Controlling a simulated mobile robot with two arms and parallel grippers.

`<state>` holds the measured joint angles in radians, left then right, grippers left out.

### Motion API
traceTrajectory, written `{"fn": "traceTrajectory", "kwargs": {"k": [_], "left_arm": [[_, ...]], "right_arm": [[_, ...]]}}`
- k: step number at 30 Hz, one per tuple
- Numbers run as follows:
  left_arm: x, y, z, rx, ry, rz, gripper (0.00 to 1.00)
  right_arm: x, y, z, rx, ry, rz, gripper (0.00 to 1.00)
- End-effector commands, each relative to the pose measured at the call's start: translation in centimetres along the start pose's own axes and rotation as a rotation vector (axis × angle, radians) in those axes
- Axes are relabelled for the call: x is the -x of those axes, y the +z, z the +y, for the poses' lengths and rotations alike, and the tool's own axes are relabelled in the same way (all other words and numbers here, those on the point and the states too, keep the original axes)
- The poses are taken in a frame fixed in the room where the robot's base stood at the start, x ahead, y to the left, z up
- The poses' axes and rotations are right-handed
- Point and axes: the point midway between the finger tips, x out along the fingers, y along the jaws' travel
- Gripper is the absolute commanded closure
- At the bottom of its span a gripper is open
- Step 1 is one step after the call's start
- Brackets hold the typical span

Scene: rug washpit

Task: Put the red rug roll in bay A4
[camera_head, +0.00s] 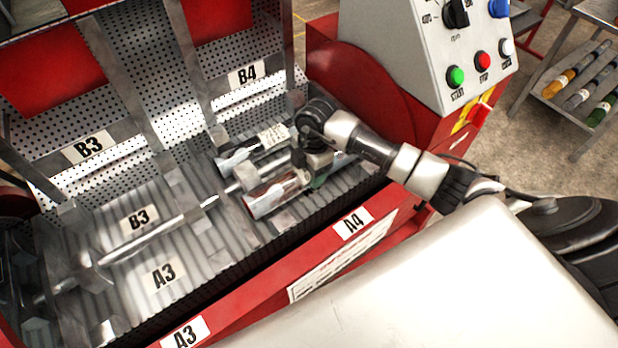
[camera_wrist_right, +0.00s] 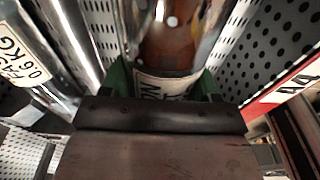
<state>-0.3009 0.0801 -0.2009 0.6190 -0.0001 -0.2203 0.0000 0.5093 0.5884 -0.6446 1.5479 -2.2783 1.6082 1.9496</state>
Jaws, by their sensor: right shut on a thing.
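The red rug roll (camera_head: 275,195) is in clear wrap and lies low in the front row of the drum, behind the A4 label (camera_head: 353,222). My right gripper (camera_head: 316,170) is shut on it near its right end. In the right wrist view the roll (camera_wrist_right: 175,45) shows reddish-brown with a pale label, between green finger pads. I cannot tell if it rests fully on the ribbed floor of bay A4 (camera_head: 300,212). My left gripper is not in view.
Another wrapped roll (camera_head: 250,152) with a label lies just behind, on the B4 side; it also shows in the right wrist view (camera_wrist_right: 40,60). A metal shaft (camera_head: 165,230) crosses the drum. Bay A3 (camera_head: 190,258) looks empty. A control box (camera_head: 430,45) stands at the right.

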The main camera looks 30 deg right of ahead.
Motion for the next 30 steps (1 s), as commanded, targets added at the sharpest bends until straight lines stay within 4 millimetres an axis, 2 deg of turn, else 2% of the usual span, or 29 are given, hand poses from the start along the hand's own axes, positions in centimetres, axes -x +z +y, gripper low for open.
{"fn": "traceTrajectory", "kwargs": {"k": [7, 17, 18, 23, 30], "left_arm": [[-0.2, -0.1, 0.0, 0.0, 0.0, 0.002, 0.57], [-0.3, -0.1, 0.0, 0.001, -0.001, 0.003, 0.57], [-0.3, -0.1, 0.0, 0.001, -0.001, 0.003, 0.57], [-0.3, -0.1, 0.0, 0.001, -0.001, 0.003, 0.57], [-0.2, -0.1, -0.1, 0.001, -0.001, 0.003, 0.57]], "right_arm": [[-3.1, 0.3, 0.0, 0.0, -0.001, 0.001, 0.84], [-3.4, 0.4, 0.0, 0.001, 0.002, 0.0, 0.84], [-3.5, 0.4, 0.0, 0.001, 0.0, -0.001, 0.36], [-3.5, 0.4, -0.1, 0.001, -0.001, -0.001, 0.14], [-3.4, 0.4, -0.1, 0.001, -0.001, -0.001, 0.14]]}}
